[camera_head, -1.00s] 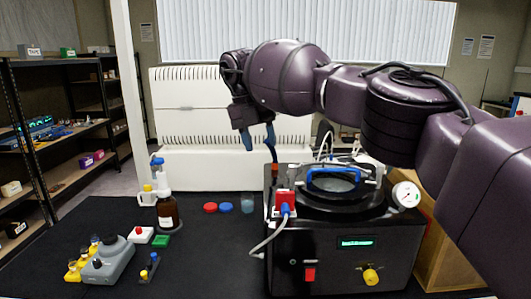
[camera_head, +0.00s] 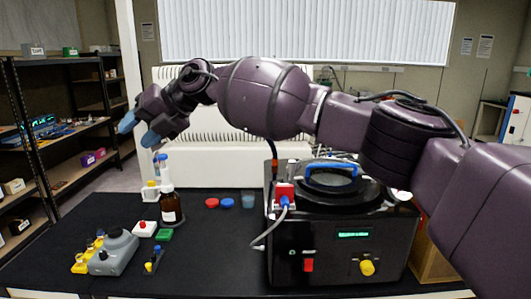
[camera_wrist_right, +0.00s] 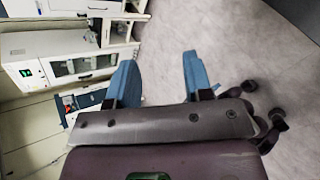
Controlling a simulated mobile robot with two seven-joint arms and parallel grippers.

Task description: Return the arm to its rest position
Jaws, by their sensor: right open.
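My right arm comes in from the right of the head view and reaches across above the bench. Its gripper (camera_head: 138,131) hangs in the air at the upper left, above and behind the brown bottle, with blue fingertips pointing down-left. In the right wrist view the gripper (camera_wrist_right: 160,80) has its two blue fingers wide apart with nothing between them, over grey floor. The freeze dryer (camera_head: 335,245), a black box with a blue-handled round lid (camera_head: 332,178), stands below the arm. My left gripper does not show.
The black bench (camera_head: 215,265) holds a brown bottle (camera_head: 171,210), a grey device (camera_head: 113,253), red (camera_head: 212,203) and blue (camera_head: 228,203) discs and a small beaker (camera_head: 248,201). A shelf rack (camera_head: 60,145) stands left. White cabinets (camera_wrist_right: 75,60) show in the wrist view. The bench's front middle is clear.

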